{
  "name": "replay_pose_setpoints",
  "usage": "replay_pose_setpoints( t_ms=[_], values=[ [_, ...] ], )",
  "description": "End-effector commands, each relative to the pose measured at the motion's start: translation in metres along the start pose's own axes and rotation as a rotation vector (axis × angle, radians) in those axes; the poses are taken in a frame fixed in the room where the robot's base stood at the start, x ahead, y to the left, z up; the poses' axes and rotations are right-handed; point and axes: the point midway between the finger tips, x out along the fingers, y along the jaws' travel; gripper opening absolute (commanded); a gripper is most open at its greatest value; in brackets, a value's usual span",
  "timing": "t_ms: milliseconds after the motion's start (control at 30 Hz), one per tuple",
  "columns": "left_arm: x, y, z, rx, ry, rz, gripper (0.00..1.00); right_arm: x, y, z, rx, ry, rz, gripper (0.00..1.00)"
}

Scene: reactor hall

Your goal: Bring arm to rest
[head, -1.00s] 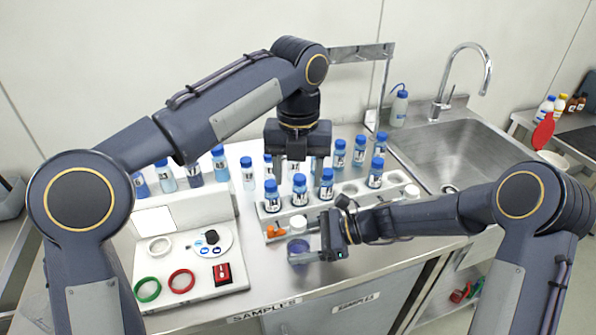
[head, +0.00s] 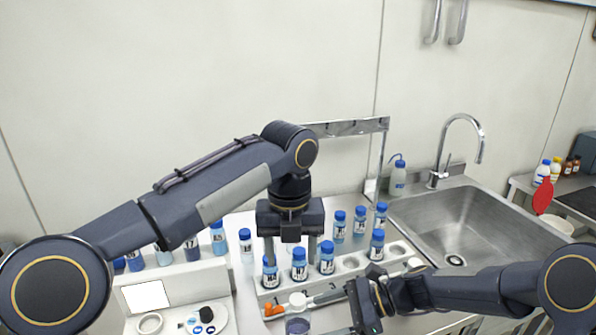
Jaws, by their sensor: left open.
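My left gripper (head: 290,250) points straight down above the bench, its two fingers apart with nothing held. My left arm reaches in from the left, raised and bent at the elbow. My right gripper (head: 332,314) lies low at the front of the rack, pointing left. Its fingers look apart, with nothing seen between them. The picture's bottom edge cuts off part of both arms.
More blue-capped bottles (head: 218,238) stand behind and left. A white panel with a screen (head: 146,296) is at lower left. A steel sink (head: 455,225) with a tap (head: 462,130) and a wash bottle (head: 398,176) are right. A metal bar (head: 350,127) stands behind the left gripper.

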Motion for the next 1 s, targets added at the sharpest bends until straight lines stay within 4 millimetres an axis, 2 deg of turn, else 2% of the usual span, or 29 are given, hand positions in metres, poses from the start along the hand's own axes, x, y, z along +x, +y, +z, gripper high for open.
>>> replay_pose_setpoints(
  t_ms=[100, 233, 400, 500, 600, 700, 833, 867, 1000],
  values=[
    [-0.010, 0.041, -0.017, -0.308, -0.052, -0.026, 0.56, -0.030, 0.025, 0.019, -0.201, 0.097, -0.002, 0.73],
    [-0.007, 0.096, -0.050, -0.818, -0.081, -0.100, 0.56, -0.066, 0.067, 0.034, -0.498, 0.251, 0.015, 0.73],
    [0.017, 0.160, -0.105, -1.551, -0.037, -0.248, 0.56, -0.106, 0.125, 0.039, -0.868, 0.465, 0.059, 0.73],
    [0.040, 0.187, -0.142, -1.996, 0.046, -0.360, 0.56, -0.124, 0.158, 0.035, -1.070, 0.595, 0.097, 0.73],
    [0.064, 0.203, -0.175, -2.409, 0.175, -0.479, 0.56, -0.139, 0.185, 0.028, -1.249, 0.721, 0.142, 0.73],
    [0.086, 0.208, -0.200, -2.734, 0.330, -0.585, 0.56, -0.148, 0.206, 0.019, -1.385, 0.825, 0.188, 0.73],
    [0.105, 0.208, -0.218, -2.995, 0.503, -0.674, 0.56, -0.155, 0.221, 0.011, -1.494, 0.914, 0.233, 0.73],
    [0.107, 0.208, -0.221, 3.010, -0.529, 0.681, 0.56, -0.156, 0.223, 0.010, -1.508, 0.926, 0.240, 0.73],
    [0.113, 0.207, -0.225, 2.918, -0.559, 0.665, 0.56, -0.158, 0.226, 0.007, -1.538, 0.951, 0.257, 0.73]
  ],
)
